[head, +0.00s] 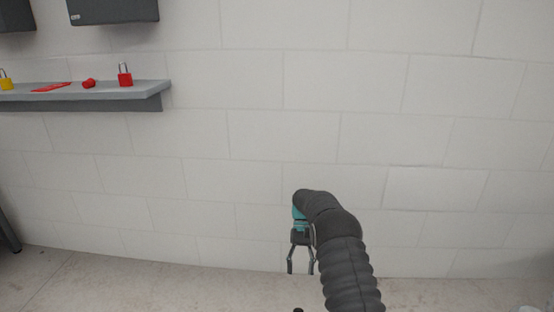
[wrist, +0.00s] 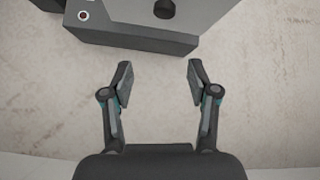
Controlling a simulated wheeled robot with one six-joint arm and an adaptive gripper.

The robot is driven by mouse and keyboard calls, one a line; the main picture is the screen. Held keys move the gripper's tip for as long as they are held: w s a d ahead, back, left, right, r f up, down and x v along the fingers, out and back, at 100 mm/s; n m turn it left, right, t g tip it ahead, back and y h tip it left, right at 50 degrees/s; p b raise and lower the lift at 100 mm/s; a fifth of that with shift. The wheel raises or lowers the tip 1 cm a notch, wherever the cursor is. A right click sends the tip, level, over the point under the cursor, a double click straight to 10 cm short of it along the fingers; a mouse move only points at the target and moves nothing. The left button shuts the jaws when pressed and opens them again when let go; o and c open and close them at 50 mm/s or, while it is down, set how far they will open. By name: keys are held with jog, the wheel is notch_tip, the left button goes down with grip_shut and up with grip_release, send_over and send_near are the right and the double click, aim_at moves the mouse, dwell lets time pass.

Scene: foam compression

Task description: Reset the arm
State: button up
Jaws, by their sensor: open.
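My gripper (head: 300,270) hangs at the end of my dark ribbed arm, right of the middle in the head view. It points down in front of the white block wall, and its fingers show against the foot of the wall and the floor. In the wrist view my gripper (wrist: 158,85) has its two fingers spread wide, with only bare floor between them. It is open and empty.
A grey shelf (head: 130,92) on the wall (head: 310,80) holds a red padlock (head: 125,75), a yellow padlock (head: 5,80) and small red items. A grey box-like unit (wrist: 150,38) stands beyond the fingertips in the wrist view.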

notch_tip(320, 180, down, 4)
jog(key=s, duration=0.1)
jog(key=s+d+r+t, duration=0.2)
jog(key=s+r+t, duration=0.2)
jog(key=s+r, duration=0.7)
jog(key=s+d+r+t, duration=0.2)
jog(key=s+r+t, duration=0.3)
jog(key=s+r, duration=0.6)
jog(key=s+d+r+m+t+h, duration=0.1)
jog(key=s+r+t, duration=0.4)
jog(key=s+r, duration=0.7)
jog(key=shift+s+d, duration=0.5)
jog(key=shift+d, duration=0.05)
